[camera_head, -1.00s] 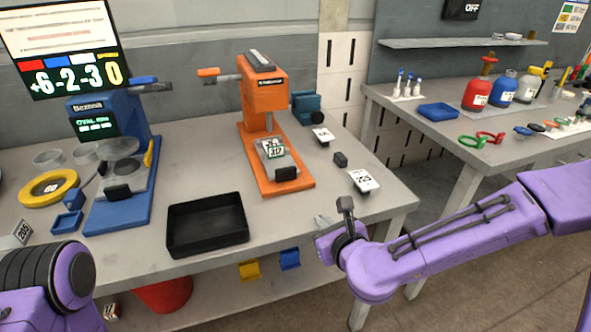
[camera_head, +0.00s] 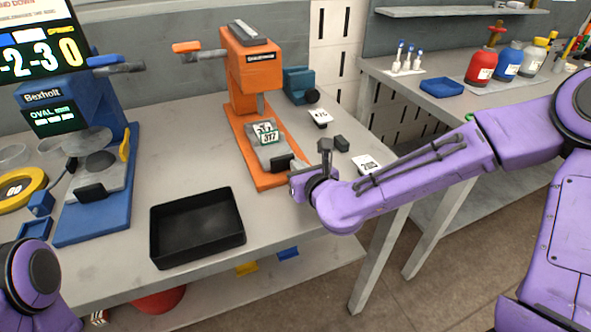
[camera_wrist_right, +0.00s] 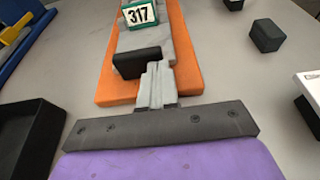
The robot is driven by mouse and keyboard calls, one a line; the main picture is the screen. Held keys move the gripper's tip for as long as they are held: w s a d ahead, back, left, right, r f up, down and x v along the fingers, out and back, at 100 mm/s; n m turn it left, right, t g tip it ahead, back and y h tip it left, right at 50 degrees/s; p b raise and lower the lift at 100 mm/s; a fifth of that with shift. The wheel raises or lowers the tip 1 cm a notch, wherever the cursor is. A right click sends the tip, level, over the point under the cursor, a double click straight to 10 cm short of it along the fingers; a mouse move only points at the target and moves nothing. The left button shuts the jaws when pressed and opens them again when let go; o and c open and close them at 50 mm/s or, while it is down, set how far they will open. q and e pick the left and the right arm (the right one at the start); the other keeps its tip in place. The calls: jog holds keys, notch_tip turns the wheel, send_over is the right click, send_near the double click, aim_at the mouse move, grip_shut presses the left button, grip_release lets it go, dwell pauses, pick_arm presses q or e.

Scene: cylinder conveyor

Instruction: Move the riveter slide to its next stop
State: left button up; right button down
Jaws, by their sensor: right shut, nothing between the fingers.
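The orange riveter (camera_head: 252,70) stands upright on its orange base (camera_head: 237,122) on the bench. Its grey slide (camera_head: 268,152) lies on the base under the press head, with a green-framed 317 tag (camera_head: 269,136) on it. A black block handle (camera_head: 278,163) is at the slide's near end; it also shows in the wrist view (camera_wrist_right: 137,62). My right gripper (camera_head: 300,172) is shut and empty just in front of this handle. In the wrist view its fingertips (camera_wrist_right: 155,72) are at the handle's right edge; I cannot tell whether they touch. My left gripper is out of view.
A black tray (camera_head: 197,228) sits left of my right gripper. The blue Bexholt machine (camera_head: 97,180) stands further left. A small black block (camera_head: 342,144) and white tags lie right of the riveter. The bench's front edge is close under my right arm.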

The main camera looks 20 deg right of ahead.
aim_at(293, 155)
jog(key=shift+s, duration=0.1)
jog(key=w+b, duration=0.1)
jog(key=w, duration=0.4)
jog(key=shift+r, duration=0.3)
